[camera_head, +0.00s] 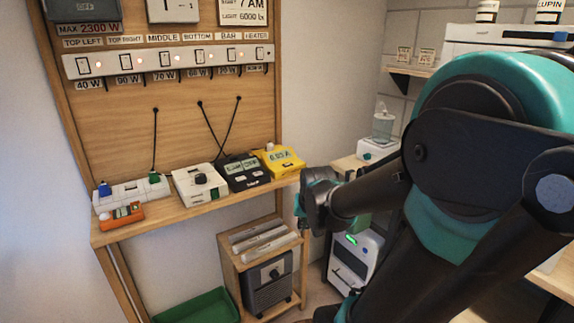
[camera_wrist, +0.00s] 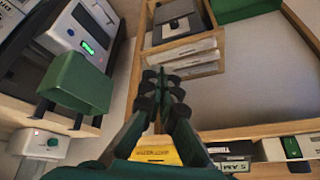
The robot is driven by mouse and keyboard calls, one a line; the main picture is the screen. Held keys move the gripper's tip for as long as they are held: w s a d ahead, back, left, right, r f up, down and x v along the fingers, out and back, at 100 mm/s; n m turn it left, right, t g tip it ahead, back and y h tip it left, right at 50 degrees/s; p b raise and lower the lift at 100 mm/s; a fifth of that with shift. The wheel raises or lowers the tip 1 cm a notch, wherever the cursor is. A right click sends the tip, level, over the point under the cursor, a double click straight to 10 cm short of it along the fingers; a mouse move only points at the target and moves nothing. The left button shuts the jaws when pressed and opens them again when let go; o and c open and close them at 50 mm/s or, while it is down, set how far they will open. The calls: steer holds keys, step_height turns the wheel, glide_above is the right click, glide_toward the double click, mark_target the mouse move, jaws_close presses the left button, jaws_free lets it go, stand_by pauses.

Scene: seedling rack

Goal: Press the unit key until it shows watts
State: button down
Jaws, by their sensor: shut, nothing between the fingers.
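The yellow meter (camera_head: 284,162) sits at the right end of the wooden shelf. Its lit display shows small digits that seem to end in "A"; I cannot make out its keys. In the wrist view part of the yellow meter (camera_wrist: 157,151) shows behind my fingers, with its display hidden. My gripper (camera_wrist: 162,80) is shut and empty, its fingertips together. In the head view it is off the shelf's right end, beside the meter and apart from it, with its fingertips hard to make out.
A black meter (camera_head: 245,172) stands directly left of the yellow one, then a white box with a dark knob (camera_head: 199,184) and a power strip (camera_head: 132,192). A switch row (camera_head: 167,59) is above. A small cart (camera_head: 262,245) and a green tray (camera_head: 197,309) are below.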

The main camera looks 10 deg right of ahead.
mark_target(288, 165)
steer(key=w+r+m+t, duration=0.1)
steer(key=w+r+m, duration=0.1)
steer(key=w+r, duration=0.4)
steer(key=w+r+m+t, duration=0.1)
steer(key=w+r+m, duration=0.1)
steer(key=w+r, duration=0.5)
steer(key=w+d+r+m+t, duration=0.1)
steer(key=w+r+m, duration=0.2)
steer(key=w, duration=1.3)
step_height(288, 165, up, 3)
steer(key=shift+r+t, duration=0.2)
steer(key=shift+t, duration=0.2)
steer(key=shift+f, duration=0.1)
steer(key=shift+f, duration=4.3)
steer(key=shift+f, duration=0.15)
steer(key=shift+f, duration=0.25)
steer(key=shift+f, duration=0.35)
steer(key=shift+r, duration=0.75)
